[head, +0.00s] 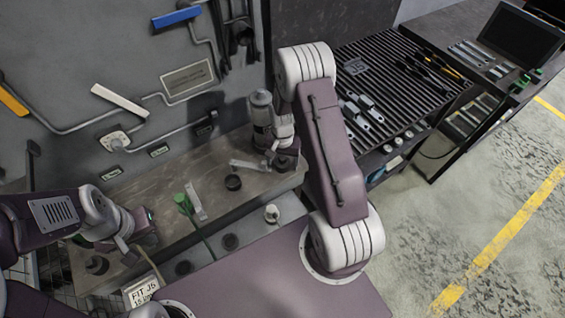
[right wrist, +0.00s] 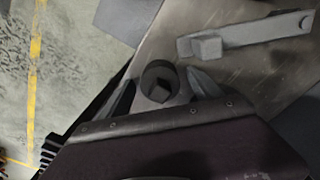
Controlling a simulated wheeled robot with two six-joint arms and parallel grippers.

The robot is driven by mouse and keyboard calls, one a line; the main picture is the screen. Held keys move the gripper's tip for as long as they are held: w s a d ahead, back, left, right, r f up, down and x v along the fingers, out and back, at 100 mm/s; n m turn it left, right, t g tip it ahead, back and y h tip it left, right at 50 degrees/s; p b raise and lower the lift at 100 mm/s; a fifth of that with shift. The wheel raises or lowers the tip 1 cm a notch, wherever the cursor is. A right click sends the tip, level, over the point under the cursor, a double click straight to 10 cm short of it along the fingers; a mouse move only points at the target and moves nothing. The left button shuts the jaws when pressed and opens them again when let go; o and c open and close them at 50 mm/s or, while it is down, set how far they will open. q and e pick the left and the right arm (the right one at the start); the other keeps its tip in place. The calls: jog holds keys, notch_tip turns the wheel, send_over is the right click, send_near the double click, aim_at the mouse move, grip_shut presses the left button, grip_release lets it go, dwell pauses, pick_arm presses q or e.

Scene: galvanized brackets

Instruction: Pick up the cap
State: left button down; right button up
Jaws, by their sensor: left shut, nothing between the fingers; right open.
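A dark round cap with a square recess (right wrist: 150,70) lies on the bench between the spread fingers of my right gripper (right wrist: 161,82) in the right wrist view. A gap shows on each side, and I cannot tell its height relative to the fingertips. In the head view the cap (head: 287,162) is partly covered by my right gripper (head: 273,154), near the bench's right end. My right gripper is open and empty. My left gripper (head: 130,254) is shut and empty at the lower left, over the bench's front edge.
A grey bracket (right wrist: 250,34) lies close beside the cap; it also shows in the head view (head: 248,166). Another dark round piece (head: 233,183) and a green-handled tool (head: 183,203) are on the bench (head: 150,190). A slatted table (head: 400,90) stands to the right.

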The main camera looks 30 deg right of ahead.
jog(key=c, duration=1.4)
jog(key=shift+r, duration=0.1)
jog(key=shift+c, duration=0.2)
